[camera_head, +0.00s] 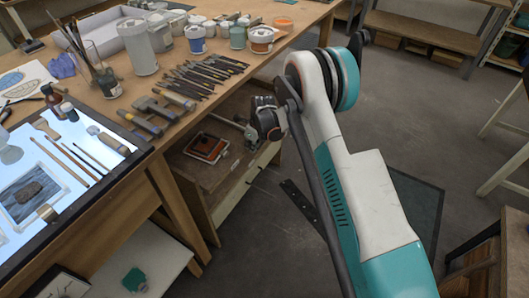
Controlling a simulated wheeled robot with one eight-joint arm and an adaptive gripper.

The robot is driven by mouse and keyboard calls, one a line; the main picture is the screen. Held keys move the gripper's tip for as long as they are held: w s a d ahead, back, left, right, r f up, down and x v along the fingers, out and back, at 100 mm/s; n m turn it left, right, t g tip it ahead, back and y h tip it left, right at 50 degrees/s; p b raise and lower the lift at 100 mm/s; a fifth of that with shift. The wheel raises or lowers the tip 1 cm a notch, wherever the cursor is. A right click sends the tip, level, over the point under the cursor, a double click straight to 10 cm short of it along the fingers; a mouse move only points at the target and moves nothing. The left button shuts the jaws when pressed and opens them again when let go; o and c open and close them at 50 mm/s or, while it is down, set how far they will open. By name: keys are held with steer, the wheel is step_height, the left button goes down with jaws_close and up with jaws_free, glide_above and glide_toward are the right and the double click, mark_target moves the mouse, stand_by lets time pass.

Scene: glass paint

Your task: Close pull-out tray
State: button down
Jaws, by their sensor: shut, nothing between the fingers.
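The pull-out tray (192,172) is a wooden board under the worktable's right edge. It sticks out past the table edge, and its pale front panel (243,187) faces right. A small orange-brown framed piece (207,146) lies on the tray. My gripper (250,134) is over the tray's far front corner, small and dark. Its fingers look closed with nothing held. I cannot tell whether they touch the tray front. My arm hides part of the floor beyond.
The worktable (268,42) holds jars, brushes and several tools. A lit panel (60,180) lies at the left. A wooden table leg (172,195) stands beside the tray. Open floor (255,250) lies right of the tray front. Another table (485,255) stands at the lower right.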

mark_target(243, 146)
steer(key=shift+w+a, duration=0.5)
steer(key=shift+a, duration=0.25)
steer(key=shift+w+a, duration=0.5)
steer(key=shift+a, duration=0.2)
